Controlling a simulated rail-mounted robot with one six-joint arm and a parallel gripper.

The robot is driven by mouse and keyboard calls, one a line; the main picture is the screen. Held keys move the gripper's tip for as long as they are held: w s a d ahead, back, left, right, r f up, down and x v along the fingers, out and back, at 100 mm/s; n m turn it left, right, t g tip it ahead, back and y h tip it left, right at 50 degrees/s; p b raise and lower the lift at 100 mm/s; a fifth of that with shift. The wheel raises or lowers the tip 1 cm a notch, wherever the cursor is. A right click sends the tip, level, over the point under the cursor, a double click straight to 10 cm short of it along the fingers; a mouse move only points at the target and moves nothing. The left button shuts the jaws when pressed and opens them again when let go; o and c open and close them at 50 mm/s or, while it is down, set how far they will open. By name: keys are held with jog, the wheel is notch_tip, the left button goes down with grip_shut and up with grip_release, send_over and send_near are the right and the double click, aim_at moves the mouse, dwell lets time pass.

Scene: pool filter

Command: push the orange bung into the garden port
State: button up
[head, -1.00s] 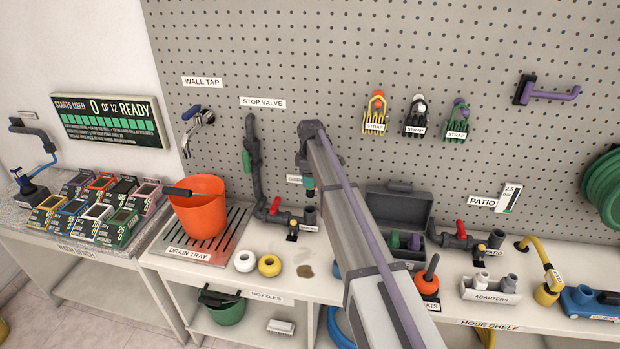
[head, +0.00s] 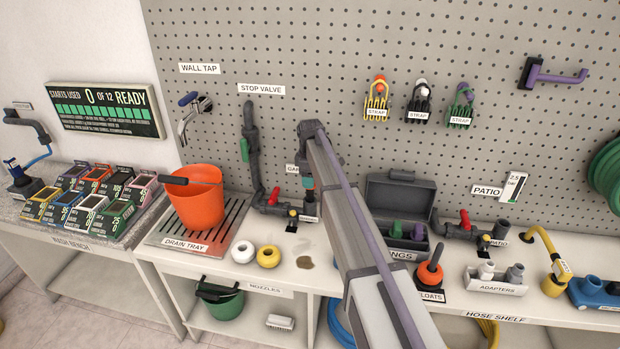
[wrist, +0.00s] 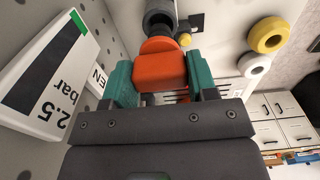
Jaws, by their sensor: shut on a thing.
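My gripper (wrist: 160,82) is shut on the orange bung (wrist: 160,66), with a teal finger on each side of it. The grey garden port (wrist: 159,14) lies just past the bung's far end in the wrist view. The two line up closely, but I cannot tell whether they touch or whether the bung has entered the mouth. In the head view my gripper (head: 308,182) is at the upright garden port (head: 309,206) below the stop valve pipe. My arm hides most of the bung there.
The garden pipe has a red handle (head: 273,197). White (head: 243,252) and yellow (head: 268,257) rings lie in front on the shelf. A gauge card (wrist: 45,75) is close on the left in the wrist view. An open grey case (head: 400,191) stands right of my arm.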

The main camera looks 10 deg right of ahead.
aim_at(310, 191)
jog(key=shift+f+b, duration=2.9)
jog(key=o, duration=1)
jog(key=shift+r, duration=0.15)
notch_tip(310, 191, up, 5)
jog(key=p, duration=0.5)
